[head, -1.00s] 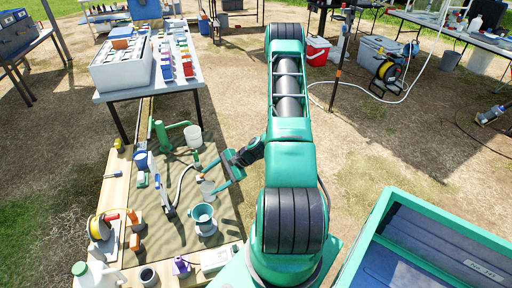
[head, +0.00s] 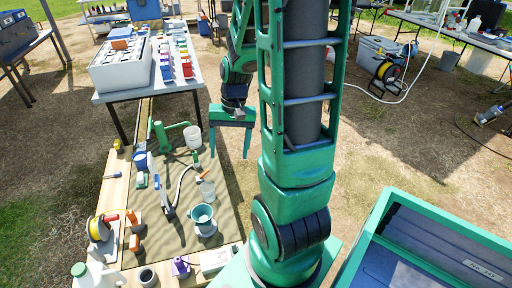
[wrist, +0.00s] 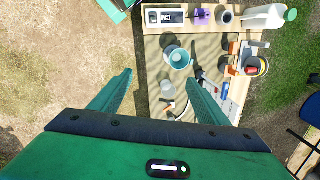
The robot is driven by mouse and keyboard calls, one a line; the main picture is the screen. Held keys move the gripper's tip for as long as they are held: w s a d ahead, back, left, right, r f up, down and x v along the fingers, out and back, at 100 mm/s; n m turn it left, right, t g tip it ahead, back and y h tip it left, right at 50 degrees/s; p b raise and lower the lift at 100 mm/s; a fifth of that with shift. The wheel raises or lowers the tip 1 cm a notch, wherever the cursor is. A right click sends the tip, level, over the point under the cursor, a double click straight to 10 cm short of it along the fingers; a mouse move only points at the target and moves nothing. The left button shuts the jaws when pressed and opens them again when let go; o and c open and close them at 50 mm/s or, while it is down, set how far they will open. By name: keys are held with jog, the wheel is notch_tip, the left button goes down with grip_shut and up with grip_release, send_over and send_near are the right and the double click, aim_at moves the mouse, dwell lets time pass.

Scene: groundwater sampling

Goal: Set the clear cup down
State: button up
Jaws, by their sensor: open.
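The clear cup (head: 207,188) stands on the tan mat (head: 222,222), just behind the teal funnel-like vessel (head: 202,216). In the wrist view the clear cup (wrist: 167,87) shows far below, between the fingers, near the teal vessel (wrist: 180,58). My gripper (head: 230,153) is open and empty, with its fingers pointing down. It is raised up and to the right of the cup, clear of it. The wrist view shows the spread fingers of my gripper (wrist: 162,75) with nothing held between them.
A green hand pump (head: 160,133) and a whitish container (head: 193,137) stand at the mat's back. A cable reel (head: 100,228), a white jug (head: 92,272) and a purple item (head: 181,266) line the boards. A table of bottles (head: 165,85) stands behind. Bare ground lies right.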

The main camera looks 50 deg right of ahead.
jog(key=s+a+r+n+h, duration=0.1)
jog(key=s+a+r+n, duration=0.1)
jog(key=s+r, duration=0.8)
jog(key=s+a, duration=0.1)
jog(key=s, duration=0.3)
jog(key=shift+r+n+h, duration=0.3)
jog(key=shift+w+f+g, duration=0.25)
jog(key=shift+w+g, duration=0.05)
jog(key=shift+w, duration=0.35)
